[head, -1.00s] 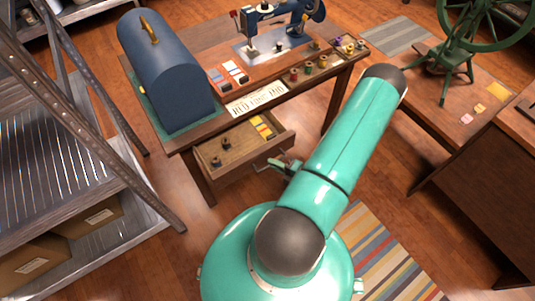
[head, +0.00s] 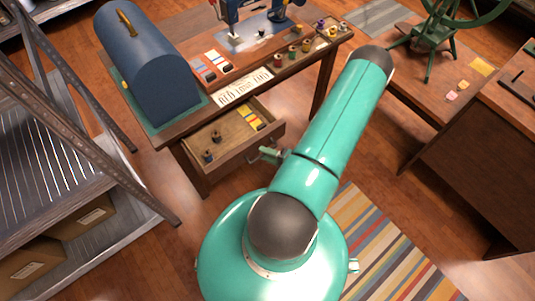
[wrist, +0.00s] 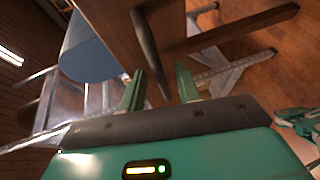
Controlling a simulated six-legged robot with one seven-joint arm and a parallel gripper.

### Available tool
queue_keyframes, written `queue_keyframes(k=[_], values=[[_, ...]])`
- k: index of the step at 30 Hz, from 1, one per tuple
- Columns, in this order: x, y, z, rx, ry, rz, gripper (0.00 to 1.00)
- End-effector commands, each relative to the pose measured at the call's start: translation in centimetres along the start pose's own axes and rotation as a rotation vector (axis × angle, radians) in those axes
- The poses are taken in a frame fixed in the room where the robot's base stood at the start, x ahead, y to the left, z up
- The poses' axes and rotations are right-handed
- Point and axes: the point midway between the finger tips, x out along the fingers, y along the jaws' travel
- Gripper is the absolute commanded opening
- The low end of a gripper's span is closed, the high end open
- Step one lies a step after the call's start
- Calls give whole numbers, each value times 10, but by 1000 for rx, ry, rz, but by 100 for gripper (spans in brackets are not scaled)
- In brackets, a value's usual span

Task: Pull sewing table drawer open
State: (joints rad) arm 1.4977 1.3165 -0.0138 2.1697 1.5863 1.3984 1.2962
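The sewing table (head: 172,128) is dark wood, in the upper middle of the head view. Its drawer (head: 238,154) stands partly pulled out, with dark spools and coloured cards inside. My gripper (head: 268,155) is at the right part of the drawer front, small and partly hidden by my arm in the head view. In the wrist view my gripper (wrist: 160,85) has its two green fingers apart. A dark bar, seemingly the drawer handle (wrist: 148,45), runs between them; I cannot tell whether it touches either finger.
A blue domed case (head: 148,65), a sewing machine (head: 250,18) and thread spools stand on the table. A metal shelf (head: 60,170) with cardboard boxes is at left. A spinning wheel (head: 432,30) and a wooden desk (head: 470,170) are at right. A striped rug (head: 385,240) lies on the open floor.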

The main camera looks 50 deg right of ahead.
Motion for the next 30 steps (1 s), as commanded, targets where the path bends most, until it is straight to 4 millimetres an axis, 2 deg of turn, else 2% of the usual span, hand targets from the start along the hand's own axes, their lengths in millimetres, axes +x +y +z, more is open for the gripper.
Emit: queue_keyframes(k=[5, 15, 21, 25, 30], values=[[-16, 0, 1, -1, -3, -2, 33], [-89, 0, 1, 0, -4, -1, 33], [-124, 0, 1, 0, -3, -1, 33], [-135, 0, 0, -1, -1, 0, 33], [-138, 0, 0, 0, -1, 0, 33]])
